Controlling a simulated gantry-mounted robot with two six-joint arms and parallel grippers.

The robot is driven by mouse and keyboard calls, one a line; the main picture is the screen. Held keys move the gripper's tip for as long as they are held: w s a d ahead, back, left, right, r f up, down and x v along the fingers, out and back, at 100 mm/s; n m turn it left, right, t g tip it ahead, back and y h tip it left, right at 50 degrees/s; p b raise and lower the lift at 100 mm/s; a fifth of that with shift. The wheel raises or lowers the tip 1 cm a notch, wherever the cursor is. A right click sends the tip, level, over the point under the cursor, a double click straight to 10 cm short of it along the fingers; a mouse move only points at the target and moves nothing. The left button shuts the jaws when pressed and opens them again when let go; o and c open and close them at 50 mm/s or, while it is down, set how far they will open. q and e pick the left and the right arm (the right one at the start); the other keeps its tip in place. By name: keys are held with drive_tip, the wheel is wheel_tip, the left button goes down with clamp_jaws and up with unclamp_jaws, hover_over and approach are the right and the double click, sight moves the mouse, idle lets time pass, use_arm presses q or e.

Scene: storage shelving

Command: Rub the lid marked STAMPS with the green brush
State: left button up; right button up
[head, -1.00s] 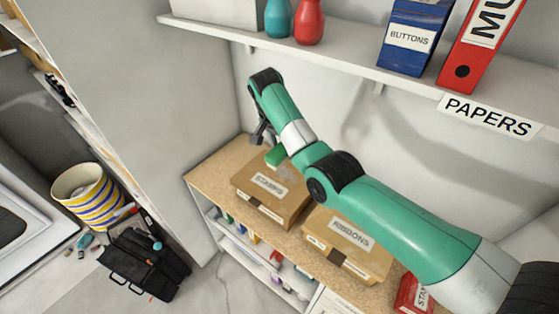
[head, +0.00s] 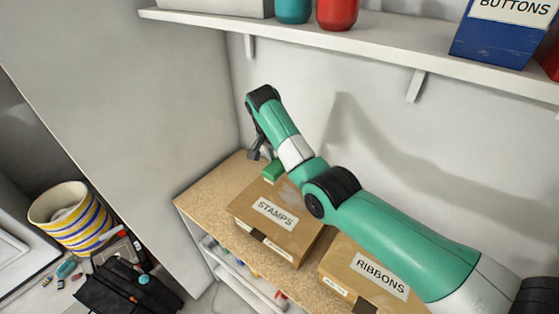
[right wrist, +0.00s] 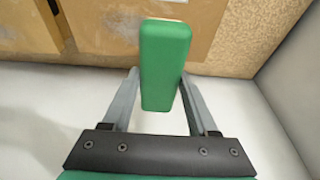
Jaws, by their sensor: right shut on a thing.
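The brown cardboard box lid marked STAMPS (head: 262,228) is on the wooden shelf top, its white label facing up. My right gripper (head: 262,154) is shut on the green brush (head: 273,171) at the lid's back left corner. In the right wrist view the green brush (right wrist: 165,65) sits between the two grey fingers (right wrist: 160,100), and its far end overlaps the cardboard lid (right wrist: 120,28). I cannot tell whether the brush touches the lid. The brush's underside is hidden. My left gripper is not in view.
A box marked RIBBONS (head: 372,268) stands just right, partly behind my right arm. A tall panel (head: 140,120) bounds the left. Bare shelf top (head: 215,183) lies left of the STAMPS box.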

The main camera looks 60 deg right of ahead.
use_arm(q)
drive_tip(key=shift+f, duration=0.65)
use_arm(e)
drive_tip(key=shift+f, duration=0.65)
use_arm(q)
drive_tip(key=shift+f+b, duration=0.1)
drive_tip(key=shift+b, duration=0.2)
use_arm(e)
drive_tip(key=shift+f, duration=0.1)
use_arm(q)
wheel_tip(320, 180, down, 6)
drive_tip(key=b, duration=0.5)
drive_tip(key=shift+b, duration=0.3)
use_arm(e)
wheel_tip(320, 180, down, 6)
drive_tip(key=shift+r, duration=0.1)
use_arm(q)
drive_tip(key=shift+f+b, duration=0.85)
drive_tip(key=shift+b, duration=0.15)
use_arm(e)
drive_tip(key=shift+f, duration=1)
